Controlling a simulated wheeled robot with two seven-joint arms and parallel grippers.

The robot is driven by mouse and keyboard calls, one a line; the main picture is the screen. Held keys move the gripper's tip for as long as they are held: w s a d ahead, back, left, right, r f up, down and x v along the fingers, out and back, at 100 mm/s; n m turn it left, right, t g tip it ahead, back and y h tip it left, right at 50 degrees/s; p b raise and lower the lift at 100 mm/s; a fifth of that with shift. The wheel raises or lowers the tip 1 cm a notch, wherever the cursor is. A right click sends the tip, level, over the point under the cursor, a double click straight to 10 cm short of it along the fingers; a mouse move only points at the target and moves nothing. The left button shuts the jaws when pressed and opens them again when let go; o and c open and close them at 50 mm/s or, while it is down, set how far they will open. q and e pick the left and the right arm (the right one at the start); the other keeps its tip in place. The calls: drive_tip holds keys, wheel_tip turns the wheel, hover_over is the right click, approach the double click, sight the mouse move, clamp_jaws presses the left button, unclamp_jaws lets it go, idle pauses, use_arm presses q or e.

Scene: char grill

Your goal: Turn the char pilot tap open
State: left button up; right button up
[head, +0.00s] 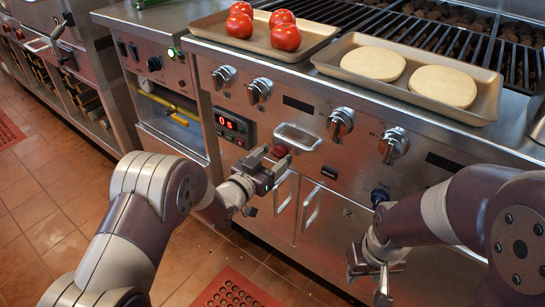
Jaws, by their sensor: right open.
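The char grill's steel front fills the middle and right. No tap is labelled legibly, so I cannot tell which control is the char pilot tap. A small red knob (281,150) sits below the handle on the panel. My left gripper (272,162) is right by this red knob, its fingertips pointing at the panel; I cannot tell whether it touches or grips it. A dark blue knob (380,196) sits lower on the right, partly beside my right arm. My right gripper (369,279) points down, open and empty, in front of the lower cabinet.
Several silver knobs (341,122) and a red timer display (231,124) are on the panel. Trays of tomatoes (286,37) and dough discs (373,63) rest on top. A yellow pipe (168,104) runs in the unit to the left. Red mats (236,291) lie on the tiled floor.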

use_arm(q)
drive_tip(key=p+v, duration=0.4)
drive_tip(key=v, duration=0.8)
drive_tip(key=shift+s+a, duration=0.15)
drive_tip(key=shift+s, duration=0.15)
